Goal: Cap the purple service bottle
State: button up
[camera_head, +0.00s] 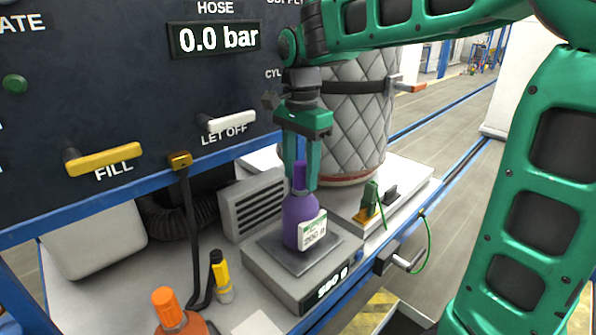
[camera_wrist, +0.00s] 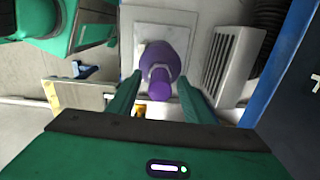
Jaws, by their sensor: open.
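The purple service bottle (camera_head: 305,222) stands upright on the square plate of a scale (camera_head: 264,262), with a white and green label facing front. A narrow purple top piece (camera_head: 299,174) rises from its neck. In the wrist view the bottle (camera_wrist: 169,58) is seen from above, with a pale ring around the neck and the purple top piece (camera_wrist: 160,89). I cannot tell whether this piece is seated fully. My gripper (camera_head: 300,182) points down above the bottle's shoulders. Its fingers are open, one on each side of the top piece, as the wrist view also shows (camera_wrist: 160,82).
An orange-capped bottle (camera_head: 168,310) and a yellow and black tube (camera_head: 221,277) stand at front left. A vented grey box (camera_head: 254,205) is behind the scale. A quilted cylinder (camera_head: 354,125) stands behind my gripper. The panel (camera_head: 100,60) with levers is at left.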

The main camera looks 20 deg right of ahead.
aim_at(301, 163)
notch_tip(301, 163, up, 11)
jog(key=shift+w+f, duration=0.1)
jog(key=shift+f, duration=0.05)
dwell(0.4)
jog(key=s+d+f+n, duration=0.3)
jog(key=s+d+f, duration=0.75)
jog(key=d, duration=0.25)
jog(key=s+d+f+n, duration=0.2)
jog(key=s+f, duration=0.3)
jog(key=s, duration=0.2)
jog(key=s+d+f+n, duration=0.2)
jog(key=s+f, duration=0.3)
jog(key=s, duration=0.3)
jog(key=shift+d+f+n, duration=0.3)
jog(key=shift+d+f, duration=0.05)
jog(key=shift+d, duration=0.05)
jog(key=shift+w+f, duration=0.2)
jog(key=shift+w, duration=0.45)
